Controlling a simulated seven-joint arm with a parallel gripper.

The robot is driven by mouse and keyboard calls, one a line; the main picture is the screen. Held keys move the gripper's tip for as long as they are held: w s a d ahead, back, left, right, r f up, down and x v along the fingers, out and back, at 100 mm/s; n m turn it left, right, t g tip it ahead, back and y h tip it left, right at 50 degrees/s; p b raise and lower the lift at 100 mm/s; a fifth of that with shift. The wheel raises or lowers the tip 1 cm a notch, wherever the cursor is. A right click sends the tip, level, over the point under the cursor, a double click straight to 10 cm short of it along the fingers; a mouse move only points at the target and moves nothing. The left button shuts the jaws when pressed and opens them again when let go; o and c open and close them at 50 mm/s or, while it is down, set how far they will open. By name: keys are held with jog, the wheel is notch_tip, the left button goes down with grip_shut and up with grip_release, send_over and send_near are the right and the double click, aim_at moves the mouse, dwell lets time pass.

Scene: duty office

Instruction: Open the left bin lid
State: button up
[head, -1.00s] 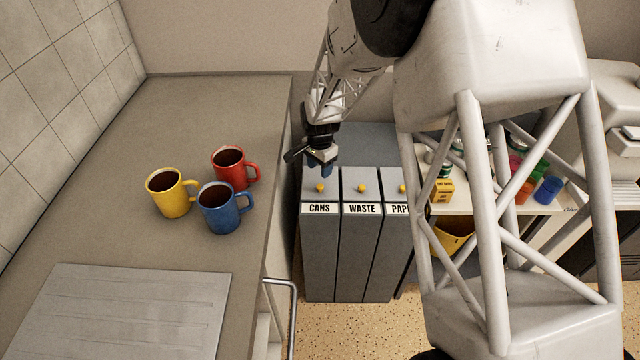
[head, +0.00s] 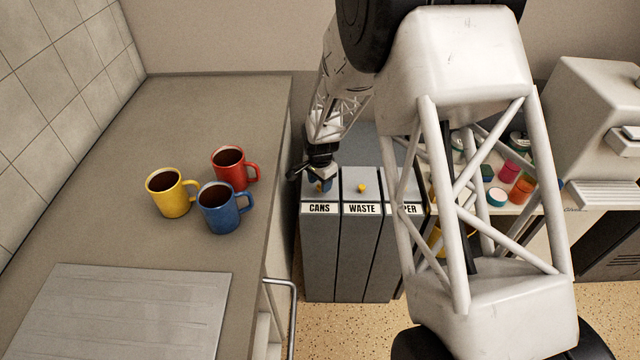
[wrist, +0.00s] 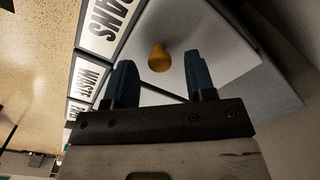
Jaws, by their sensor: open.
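The left bin (head: 319,255), labelled CANS, is a grey narrow bin with a closed lid. Its yellow knob shows clearly in the wrist view (wrist: 159,58), on the pale lid (wrist: 225,40). My gripper (head: 324,184) is over the front of this lid, pointing down, and mostly hides the knob in the head view. In the wrist view its two blue fingers are apart, with the knob between and slightly beyond their tips. I cannot tell whether the fingers reach down around the knob. Nothing is held.
The WASTE bin (head: 361,255) stands against the left bin, with its own yellow knob (head: 362,188). A PAPER bin is partly hidden by my arm. The counter at left holds yellow (head: 168,200), red (head: 222,178) and blue (head: 213,221) mugs.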

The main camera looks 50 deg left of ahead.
jog(key=shift+f, duration=0.45)
jog(key=shift+c, duration=0.3)
grip_shut()
